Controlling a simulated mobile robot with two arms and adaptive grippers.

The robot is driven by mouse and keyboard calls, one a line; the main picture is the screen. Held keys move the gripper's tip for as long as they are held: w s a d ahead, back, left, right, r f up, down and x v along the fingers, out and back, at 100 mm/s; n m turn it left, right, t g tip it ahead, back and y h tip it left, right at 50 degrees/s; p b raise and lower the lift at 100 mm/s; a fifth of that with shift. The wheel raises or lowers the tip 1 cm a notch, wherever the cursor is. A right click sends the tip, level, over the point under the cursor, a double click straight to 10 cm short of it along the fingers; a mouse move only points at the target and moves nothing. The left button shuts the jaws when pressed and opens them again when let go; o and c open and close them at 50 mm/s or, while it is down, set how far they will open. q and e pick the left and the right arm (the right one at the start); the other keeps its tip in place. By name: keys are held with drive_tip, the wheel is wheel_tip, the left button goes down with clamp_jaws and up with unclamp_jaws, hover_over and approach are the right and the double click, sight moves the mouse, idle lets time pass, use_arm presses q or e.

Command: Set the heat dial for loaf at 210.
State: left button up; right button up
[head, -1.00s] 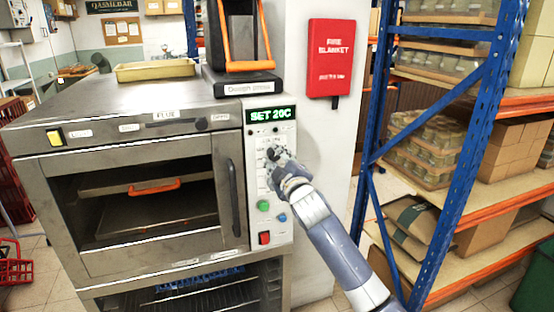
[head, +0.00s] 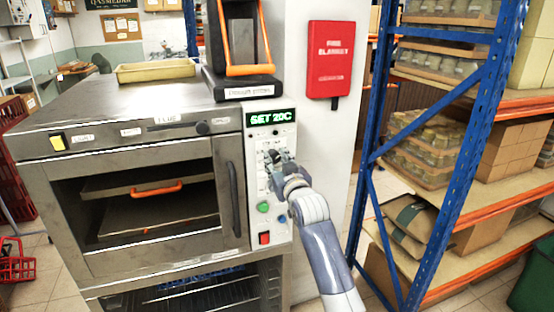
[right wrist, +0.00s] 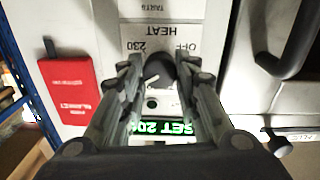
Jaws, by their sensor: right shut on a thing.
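The oven (head: 130,185) stands at the left with a control panel (head: 285,229) on its right side. The green display (head: 270,117) on the panel reads what looks like "SET 20C". My right gripper (head: 272,158) is at the panel below the display and covers the dial in the head view. In the right wrist view, the dark round heat dial (right wrist: 158,70) sits between the fingers of my right gripper (right wrist: 156,66), which is shut on it. A "HEAT" label with "OFF" and "230" shows beside the dial, upside down. My left gripper is not in view.
A green button (head: 263,207), a blue button (head: 282,218) and a red switch (head: 264,238) sit below my right gripper. The oven door handle (head: 233,198) is just left of the panel. A fire blanket box (head: 330,60) hangs on the wall; blue shelving (head: 440,150) stands right.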

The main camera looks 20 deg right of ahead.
drive_tip(key=shift+f+m+p, duration=0.1)
drive_tip(key=shift+m+p, duration=0.3)
drive_tip(key=shift+m, duration=1.3)
drive_tip(key=o, duration=1.1)
drive_tip(key=s, duration=1.2)
